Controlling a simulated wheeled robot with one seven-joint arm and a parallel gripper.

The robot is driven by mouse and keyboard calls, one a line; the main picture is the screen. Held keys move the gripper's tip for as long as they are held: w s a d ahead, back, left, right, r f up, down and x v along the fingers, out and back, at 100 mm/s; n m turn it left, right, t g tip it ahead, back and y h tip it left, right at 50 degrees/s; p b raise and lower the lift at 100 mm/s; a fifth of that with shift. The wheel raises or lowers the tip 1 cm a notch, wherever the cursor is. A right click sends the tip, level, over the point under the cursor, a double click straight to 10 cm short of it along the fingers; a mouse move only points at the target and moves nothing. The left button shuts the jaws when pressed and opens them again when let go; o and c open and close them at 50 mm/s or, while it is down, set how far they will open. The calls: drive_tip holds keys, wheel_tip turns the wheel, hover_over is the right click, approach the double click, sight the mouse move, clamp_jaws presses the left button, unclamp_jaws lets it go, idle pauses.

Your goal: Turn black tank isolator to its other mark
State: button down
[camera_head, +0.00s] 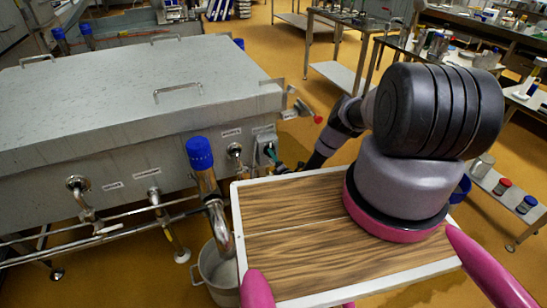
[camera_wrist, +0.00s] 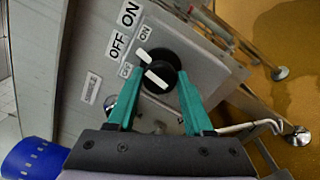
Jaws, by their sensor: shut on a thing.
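The black tank isolator (camera_wrist: 166,62) is a round black knob with white bars, mounted on a grey box face in the wrist view. Small OFF and ON marks sit beside it, with larger OFF and ON labels (camera_wrist: 123,30) further out. A white bar lies on the knob's upper left side, and I cannot tell exactly which mark it points to. My gripper (camera_wrist: 160,73) has its green fingers on either side of the knob, shut on it. In the head view my gripper (camera_head: 270,153) shows as a small green patch at the tank's right end, and the knob is hidden.
The large grey steel tank (camera_head: 130,95) fills the left. Pipes and a blue-capped fitting (camera_head: 200,153) stand at its front, above a metal bucket (camera_head: 218,272). A blue cap (camera_wrist: 32,158) is close to my gripper at lower left in the wrist view.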

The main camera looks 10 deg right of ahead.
drive_tip(key=m, duration=0.7)
drive_tip(key=shift+h, duration=0.3)
idle(0.4)
drive_tip(key=shift+c, duration=1.5)
unclamp_jaws()
drive_tip(key=s+d, duration=0.2)
drive_tip(key=s, duration=0.8)
drive_tip(key=shift+s+f, duration=0.3)
